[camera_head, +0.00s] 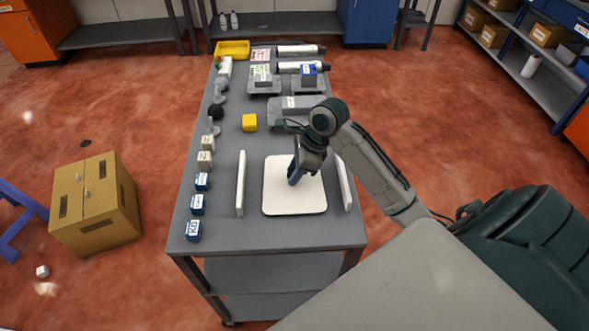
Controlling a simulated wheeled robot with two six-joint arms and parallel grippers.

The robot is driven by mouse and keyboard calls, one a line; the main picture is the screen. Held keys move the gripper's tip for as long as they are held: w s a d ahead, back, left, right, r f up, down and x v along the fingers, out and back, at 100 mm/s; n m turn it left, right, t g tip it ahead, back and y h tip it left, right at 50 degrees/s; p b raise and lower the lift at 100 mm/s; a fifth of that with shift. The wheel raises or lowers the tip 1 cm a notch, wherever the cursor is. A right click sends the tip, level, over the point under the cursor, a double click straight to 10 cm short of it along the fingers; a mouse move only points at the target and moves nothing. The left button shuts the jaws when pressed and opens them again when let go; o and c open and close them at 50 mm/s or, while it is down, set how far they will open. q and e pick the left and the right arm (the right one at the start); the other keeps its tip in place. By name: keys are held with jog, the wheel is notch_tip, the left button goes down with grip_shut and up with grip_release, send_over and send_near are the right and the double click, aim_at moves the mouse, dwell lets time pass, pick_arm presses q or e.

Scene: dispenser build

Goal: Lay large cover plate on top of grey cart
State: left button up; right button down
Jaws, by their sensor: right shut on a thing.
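The large cover plate (296,203) is a cream square with rounded corners. It lies level over the near part of the grey cart (270,233), between two upright white panels. I cannot tell whether it touches the cart top. My right gripper (296,177) reaches down from the right over the plate's upper middle and is shut on it. A dark blue part shows at the fingertips, and the exact grip is hidden. My left gripper is not in view.
White panels (240,184) and (345,184) stand left and right of the plate. Blue labelled blocks (194,230) line the cart's left edge.

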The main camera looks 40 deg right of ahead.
jog(key=c, duration=1.1)
grip_release()
jog(key=v, duration=1.2)
jog(key=shift+a+r, duration=0.1)
